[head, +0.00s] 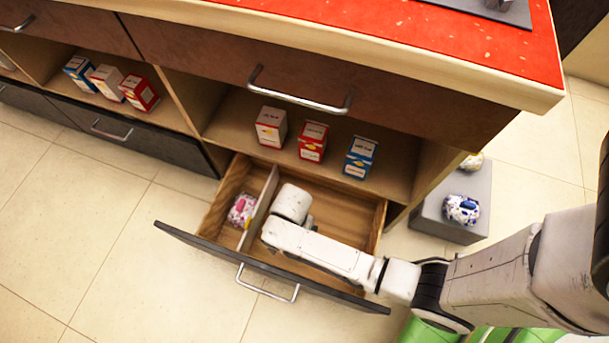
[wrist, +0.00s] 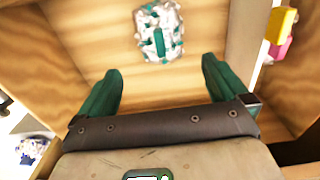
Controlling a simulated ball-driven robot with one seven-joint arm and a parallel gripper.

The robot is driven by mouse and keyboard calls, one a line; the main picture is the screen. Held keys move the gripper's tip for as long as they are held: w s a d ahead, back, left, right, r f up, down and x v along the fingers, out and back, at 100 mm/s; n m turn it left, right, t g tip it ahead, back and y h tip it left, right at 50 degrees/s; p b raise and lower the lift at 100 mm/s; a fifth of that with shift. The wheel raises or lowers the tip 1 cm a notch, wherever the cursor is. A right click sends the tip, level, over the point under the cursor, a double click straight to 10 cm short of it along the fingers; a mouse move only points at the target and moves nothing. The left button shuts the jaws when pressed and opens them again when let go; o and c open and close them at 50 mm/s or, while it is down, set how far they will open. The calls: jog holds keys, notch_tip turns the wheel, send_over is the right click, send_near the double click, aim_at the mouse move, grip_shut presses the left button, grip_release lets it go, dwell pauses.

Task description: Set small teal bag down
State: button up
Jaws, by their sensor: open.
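The small teal bag (wrist: 158,30), white with teal patches, shows in the wrist view on the bare wooden floor of the open drawer (head: 345,303). It appears to be in the larger right compartment. My gripper (wrist: 160,67) is open, its two teal fingers spread on either side below the bag in the picture. Clear wood shows between each finger and the bag. In the head view my white wrist reaches down into that compartment and hides both the bag and the fingers.
A wooden divider (head: 260,207) splits the drawer; a white bag with pink and purple (head: 241,210) lies in the left compartment. Several small boxes (head: 312,141) stand on the shelf above. A blue-patterned bag (head: 461,209) rests on a grey block (head: 425,215) at right.

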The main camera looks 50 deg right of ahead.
jog(key=s+d+r+n, duration=0.4)
jog(key=r+n, duration=0.3)
jog(key=r, duration=0.2)
jog(key=s+d+r+n+t, duration=0.1)
jog(key=s+d+r+n, duration=0.3)
jog(key=r+n, duration=0.3)
notch_tip(320, 180, up, 3)
jog(key=shift+s+r, duration=0.1)
jog(key=shift+s, duration=0.65)
